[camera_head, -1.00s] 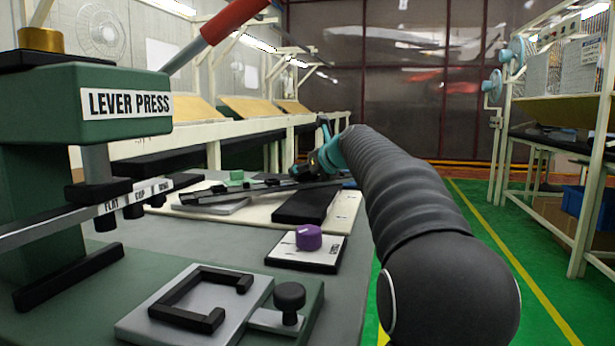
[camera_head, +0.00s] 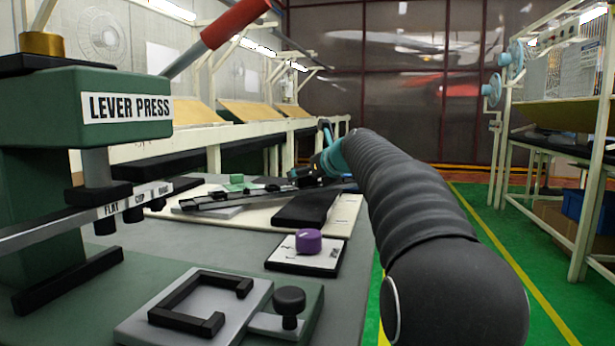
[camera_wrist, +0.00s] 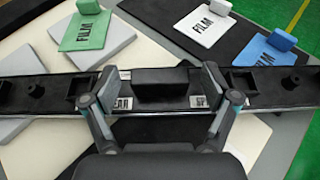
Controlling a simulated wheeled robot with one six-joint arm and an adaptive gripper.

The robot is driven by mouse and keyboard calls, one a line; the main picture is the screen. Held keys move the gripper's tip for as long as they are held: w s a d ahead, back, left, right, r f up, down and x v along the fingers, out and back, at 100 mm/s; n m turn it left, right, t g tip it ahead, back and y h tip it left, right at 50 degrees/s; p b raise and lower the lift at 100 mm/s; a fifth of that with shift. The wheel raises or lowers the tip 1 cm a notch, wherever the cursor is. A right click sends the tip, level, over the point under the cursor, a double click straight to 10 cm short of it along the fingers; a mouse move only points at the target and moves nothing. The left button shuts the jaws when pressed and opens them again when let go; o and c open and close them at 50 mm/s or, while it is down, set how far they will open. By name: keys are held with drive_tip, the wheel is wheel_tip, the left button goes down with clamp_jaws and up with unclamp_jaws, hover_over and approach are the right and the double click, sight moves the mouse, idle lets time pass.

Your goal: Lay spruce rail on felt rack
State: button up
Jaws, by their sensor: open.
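A long dark rail (camera_wrist: 270,88) runs across the wrist view, with a raised black block (camera_wrist: 165,88) at its middle. Two partly covered labels show on its near side, one ending in "EAR" and one starting with "SP", so I cannot read its full name. The rail also shows in the head view (camera_head: 225,198), lying over pale plates. My gripper (camera_wrist: 160,101) is open, its fingers spread on either side of the raised block. It also shows at the rail in the head view (camera_head: 318,172), small and partly hidden. A black pad (camera_head: 305,209), perhaps the felt rack, lies in front of the rail.
Green (camera_wrist: 88,30), white (camera_wrist: 205,22) and blue (camera_wrist: 262,50) film tabs lie beyond the rail. Nearer stand a purple knob (camera_head: 308,241) on a small plate, a bracket fixture (camera_head: 200,305) and the green lever press (camera_head: 60,110). The green floor aisle is open at right.

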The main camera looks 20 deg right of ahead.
drive_tip(key=v, duration=1.1)
drive_tip(key=shift+s, duration=0.1)
